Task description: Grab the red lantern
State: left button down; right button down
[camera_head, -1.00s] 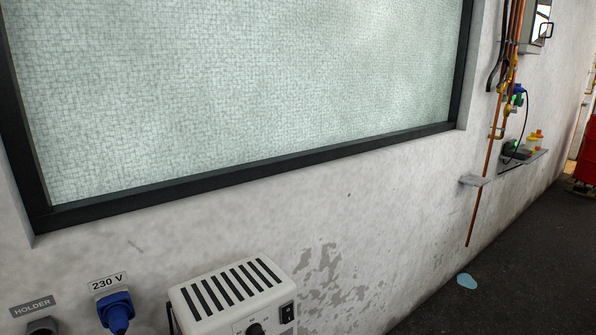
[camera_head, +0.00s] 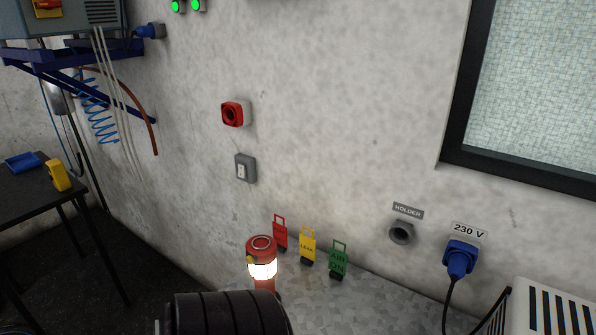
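The red lantern (camera_head: 262,262) stands upright at the bottom centre-left, on a grey metal surface (camera_head: 330,297) against the wall. It has a red top and a glowing white band. A black ribbed cylinder (camera_head: 225,313) in front hides its lower part; I cannot tell what the cylinder belongs to. Neither of my grippers shows in this view.
Red, yellow (camera_head: 308,247) and green (camera_head: 338,262) tags stand behind and right of the lantern. A blue 230 V plug (camera_head: 460,258) with a black cable and a white heater-like box (camera_head: 545,308) are further right. A dark table (camera_head: 35,192) stands at the left.

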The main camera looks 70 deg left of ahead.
aim_at(263, 248)
jog(key=u, duration=2.4)
